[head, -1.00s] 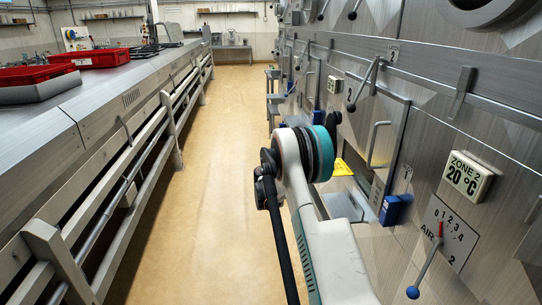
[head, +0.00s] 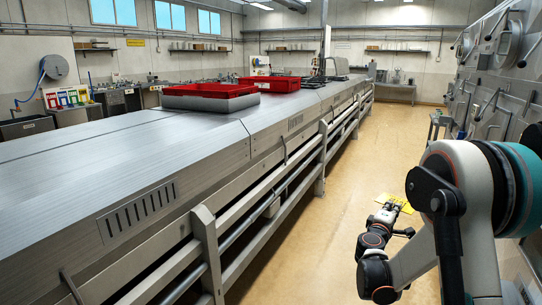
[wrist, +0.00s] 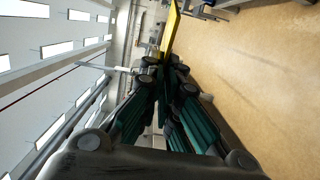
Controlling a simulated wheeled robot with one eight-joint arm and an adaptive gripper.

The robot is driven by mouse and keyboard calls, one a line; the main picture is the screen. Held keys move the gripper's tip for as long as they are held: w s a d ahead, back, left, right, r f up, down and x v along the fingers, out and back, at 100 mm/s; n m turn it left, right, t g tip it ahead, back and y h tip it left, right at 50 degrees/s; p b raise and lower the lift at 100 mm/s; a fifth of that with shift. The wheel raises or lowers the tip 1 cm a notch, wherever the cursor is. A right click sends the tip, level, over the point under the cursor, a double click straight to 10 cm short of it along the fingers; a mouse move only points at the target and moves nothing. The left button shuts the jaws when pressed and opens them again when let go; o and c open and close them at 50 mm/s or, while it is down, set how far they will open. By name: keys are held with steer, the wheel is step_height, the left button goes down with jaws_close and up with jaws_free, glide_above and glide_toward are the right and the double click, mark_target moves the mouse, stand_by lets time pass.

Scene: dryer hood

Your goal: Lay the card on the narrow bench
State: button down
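A yellow card (head: 397,203) is held out over the aisle floor in front of my arm. My gripper (head: 388,212) is shut on one edge of it. In the wrist view the card (wrist: 171,28) shows as a thin yellow strip, seen nearly edge-on, beyond the fingers of my gripper (wrist: 165,62). A grey table (head: 395,92) stands against the far wall at the end of the aisle. I cannot tell for sure whether it is the narrow bench.
The long steel machine (head: 110,165) with side rails fills the left and carries red trays (head: 210,96). The dryer hood wall (head: 492,100) runs along the right, with levers standing out and a small bench (head: 440,120) by it. The tan floor between them is clear.

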steer(key=s+a+r+n+t+y, duration=0.1)
steer(key=a+n+y, duration=0.3)
steer(key=a, duration=0.7)
steer(key=s+a+r+n+t+y, duration=0.1)
steer(key=s+a+n+t+y, duration=0.2)
steer(key=a+y, duration=0.4)
steer(key=a, duration=0.5)
steer(key=shift+s+a+n, duration=0.3)
steer(key=shift+s+n, duration=0.05)
steer(key=shift+n, duration=0.05)
steer(key=shift+a, duration=0.1)
